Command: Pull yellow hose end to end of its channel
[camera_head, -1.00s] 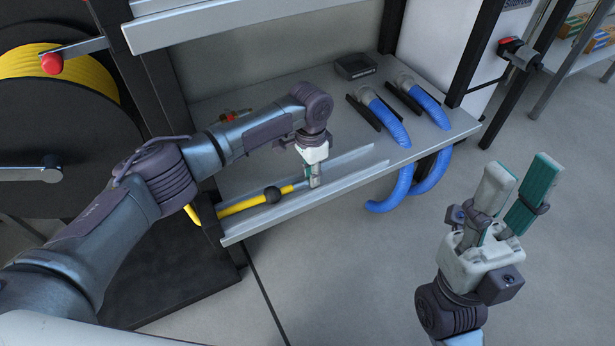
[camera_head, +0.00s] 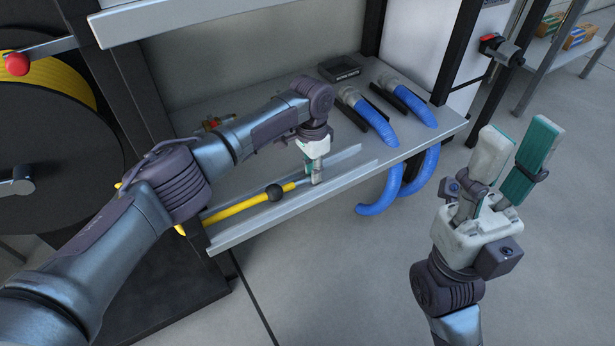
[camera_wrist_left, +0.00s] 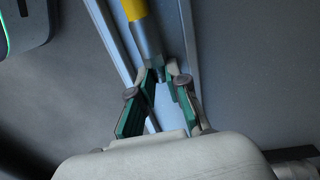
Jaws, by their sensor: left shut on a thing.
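The yellow hose (camera_head: 240,207) lies in a grey metal channel (camera_head: 345,176) along the shelf's front edge. My left gripper (camera_head: 317,180) is shut on the hose's metal end, inside the channel. The left wrist view shows the metal fitting (camera_wrist_left: 148,42) running from the yellow hose (camera_wrist_left: 134,9) down to the fingertips (camera_wrist_left: 163,84). The channel continues to the right past the gripper. My right gripper (camera_head: 507,165) is open and empty, in front of the shelf to the right.
Two blue hoses (camera_head: 383,124) (camera_head: 417,108) lie on black holders at the shelf's right and hang over its edge. A small black tray (camera_head: 344,70) stands behind them. A large reel with yellow hose (camera_head: 55,80) is at the left. The floor in front is clear.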

